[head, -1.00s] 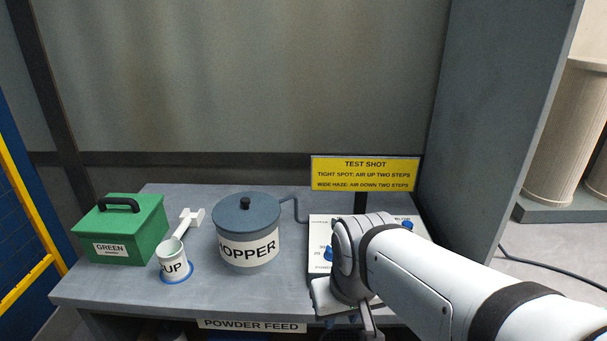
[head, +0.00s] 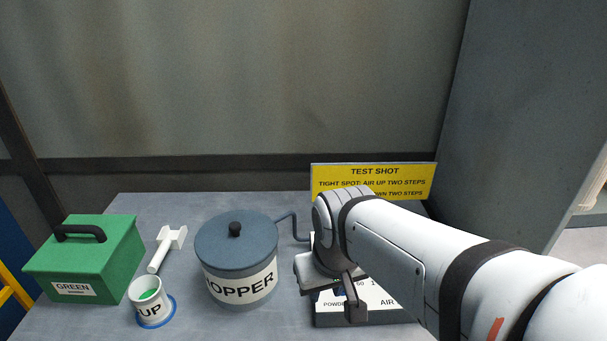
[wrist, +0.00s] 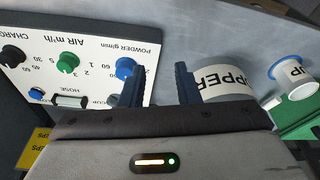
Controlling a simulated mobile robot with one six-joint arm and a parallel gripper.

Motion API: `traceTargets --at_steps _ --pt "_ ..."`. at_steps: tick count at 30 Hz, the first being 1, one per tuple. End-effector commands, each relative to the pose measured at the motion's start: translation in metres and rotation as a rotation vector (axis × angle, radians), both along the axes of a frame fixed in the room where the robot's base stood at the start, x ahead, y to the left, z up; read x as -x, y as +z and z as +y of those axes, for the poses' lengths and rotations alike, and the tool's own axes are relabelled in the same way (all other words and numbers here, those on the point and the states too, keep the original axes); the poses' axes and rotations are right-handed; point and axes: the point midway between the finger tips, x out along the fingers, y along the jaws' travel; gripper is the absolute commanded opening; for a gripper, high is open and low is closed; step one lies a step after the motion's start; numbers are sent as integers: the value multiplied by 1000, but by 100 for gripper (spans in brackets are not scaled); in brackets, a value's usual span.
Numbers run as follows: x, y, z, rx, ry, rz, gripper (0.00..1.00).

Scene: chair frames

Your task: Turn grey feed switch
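The white control panel (head: 375,315) is at the front right of the bench in the head view, largely hidden by my arm. In the wrist view the panel (wrist: 95,40) appears upside down at left. A small grey bar-shaped piece (wrist: 70,101), likely the feed switch, sits by the HOSE label, with a partly hidden CUP label to its right. My gripper (wrist: 160,85) is open and empty, its two dark fingers apart. One finger overlaps the panel's edge in view; the other overlaps the hopper's side. In the head view my gripper (head: 354,300) is over the panel.
The panel also has black (wrist: 12,56), green (wrist: 68,63) and blue (wrist: 126,68) knobs. The hopper (head: 236,260) stands left of the panel. A cup (head: 152,302), white scoop-like tool (head: 166,248) and green box (head: 85,260) are farther left. A yellow sign (head: 373,180) stands behind.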

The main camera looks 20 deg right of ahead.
Motion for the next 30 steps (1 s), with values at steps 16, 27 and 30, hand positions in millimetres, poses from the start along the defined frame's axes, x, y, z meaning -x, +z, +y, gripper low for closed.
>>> traceTargets --at_steps 16,27,30 --pt "-143 19 -82 68 387 167 29" --pt "-189 -16 -136 63 575 223 29" --pt "-191 -21 -139 63 584 225 29"
